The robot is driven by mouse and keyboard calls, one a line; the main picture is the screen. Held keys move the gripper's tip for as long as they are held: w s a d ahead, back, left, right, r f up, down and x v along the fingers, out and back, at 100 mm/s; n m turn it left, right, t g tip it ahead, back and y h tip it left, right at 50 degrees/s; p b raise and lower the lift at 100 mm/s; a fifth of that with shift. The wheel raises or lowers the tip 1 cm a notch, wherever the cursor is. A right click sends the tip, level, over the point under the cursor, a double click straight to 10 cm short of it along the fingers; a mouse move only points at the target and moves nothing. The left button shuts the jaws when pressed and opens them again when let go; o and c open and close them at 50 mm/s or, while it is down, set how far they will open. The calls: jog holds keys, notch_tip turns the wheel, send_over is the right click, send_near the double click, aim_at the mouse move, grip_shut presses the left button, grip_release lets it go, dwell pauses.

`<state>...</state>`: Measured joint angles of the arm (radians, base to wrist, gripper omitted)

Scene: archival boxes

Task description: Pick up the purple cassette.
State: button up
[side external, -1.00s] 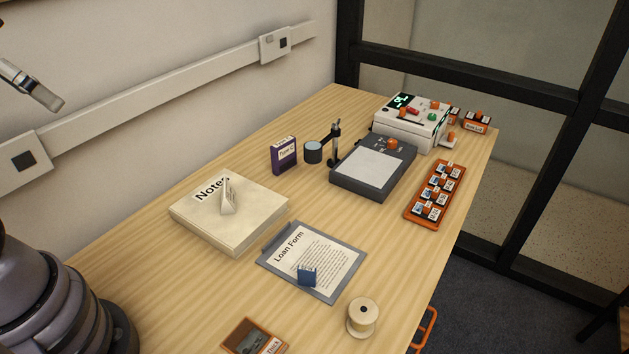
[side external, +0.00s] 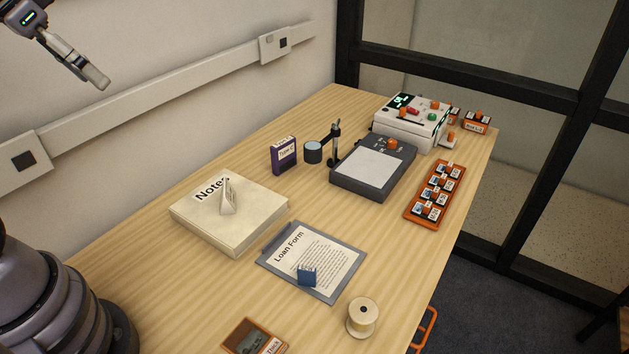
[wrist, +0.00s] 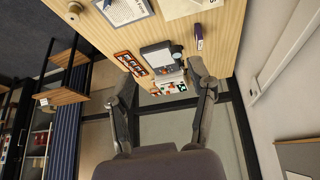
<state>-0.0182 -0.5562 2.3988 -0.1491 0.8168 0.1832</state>
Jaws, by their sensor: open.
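The purple cassette (side external: 284,155) stands upright on the table, with a white label on its front. It is behind the notes box and left of the small round lamp or lens. It also shows in the wrist view (wrist: 199,37), small, near the upper right. My gripper (side external: 98,80) hangs in the air at the upper left in the side view, well apart from the cassette and above the table. In the wrist view its two fingers (wrist: 160,83) are spread wide with nothing between them.
A box marked Notes (side external: 235,228), a Loan Form clipboard (side external: 268,268) and a spool (side external: 362,316) are nearer. A grey light pad (side external: 345,185), a white control unit (side external: 396,136) and an orange rack (side external: 415,215) stand right. A wall rail (side external: 170,95) runs behind. Bare wood surrounds the cassette's near side.

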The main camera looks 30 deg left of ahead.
jog(key=w+d+f+m+h, duration=0.1)
jog(key=w+d+f+h, duration=0.1)
jog(key=w, duration=1.3)
jog(key=y, duration=0.2)
send_over(279, 143)
jog(key=s, duration=0.5)
notch_tip(279, 143, down, 26)
jog(key=shift+t, duration=0.4)
jog(key=x, duration=0.8)
jog(key=shift+w+a+f, duration=0.15)
jog(key=shift+w+a, duration=0.05)
jog(key=shift+a, duration=0.15)
jog(key=shift+x, duration=2.7)
jog(key=shift+c, duration=0.2)
grip_shut()
